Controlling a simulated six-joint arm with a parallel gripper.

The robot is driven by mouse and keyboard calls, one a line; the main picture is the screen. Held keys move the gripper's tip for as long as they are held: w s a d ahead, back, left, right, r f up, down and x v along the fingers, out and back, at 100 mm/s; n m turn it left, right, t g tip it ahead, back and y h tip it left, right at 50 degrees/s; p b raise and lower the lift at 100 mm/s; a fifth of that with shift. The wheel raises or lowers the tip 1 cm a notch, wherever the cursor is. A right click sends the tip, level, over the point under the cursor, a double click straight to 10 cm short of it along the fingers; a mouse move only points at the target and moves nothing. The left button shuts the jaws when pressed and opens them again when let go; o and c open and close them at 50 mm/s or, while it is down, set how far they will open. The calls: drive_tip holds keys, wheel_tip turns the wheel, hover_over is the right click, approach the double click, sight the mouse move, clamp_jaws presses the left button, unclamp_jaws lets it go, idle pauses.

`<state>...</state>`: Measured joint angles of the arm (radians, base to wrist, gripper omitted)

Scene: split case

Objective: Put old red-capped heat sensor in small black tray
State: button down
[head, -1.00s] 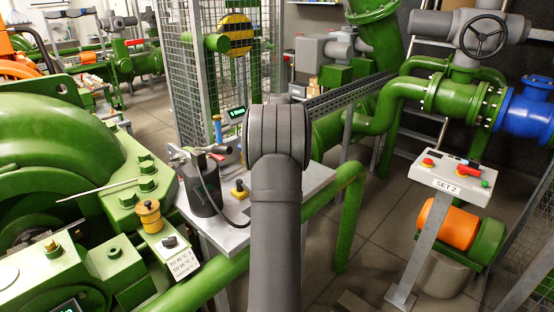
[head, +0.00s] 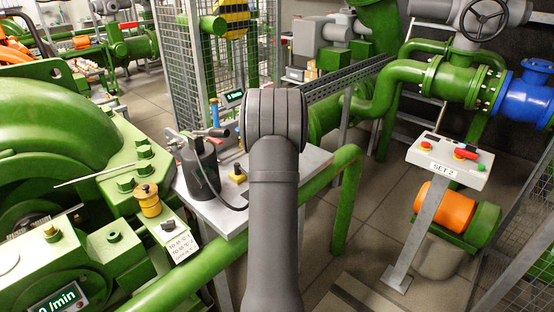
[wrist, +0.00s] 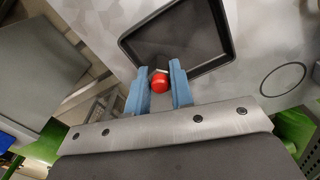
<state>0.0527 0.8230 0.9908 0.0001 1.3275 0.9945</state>
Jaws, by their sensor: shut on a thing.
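In the wrist view my gripper (wrist: 160,93) has its two blue fingers shut on the red-capped heat sensor (wrist: 158,82). The round red cap faces the camera, and a short pale part shows at its far side. The rest of the sensor is hidden. The small black tray (wrist: 200,40) lies on the grey table top just beyond the fingertips. The sensor appears over or close to the tray's near edge; its height above it I cannot tell. In the head view my arm hides the gripper, sensor and tray.
In the head view a dark pump-like device (head: 199,170) with a hose and a yellow-and-black button box (head: 238,173) stand on the metal table (head: 225,217), left of my arm. Green pipes (head: 345,190) run to its right. A "SET 2" control post (head: 447,162) stands farther right.

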drive_tip(key=shift+f, duration=0.55)
drive_tip(key=c, duration=1.2)
unclamp_jaws()
wheel_tip(320, 180, up, 17)
drive_tip(key=shift+r, duration=0.2)
wheel_tip(320, 180, down, 17)
drive_tip(key=shift+f, duration=0.2)
drive_tip(key=shift+r, duration=0.1)
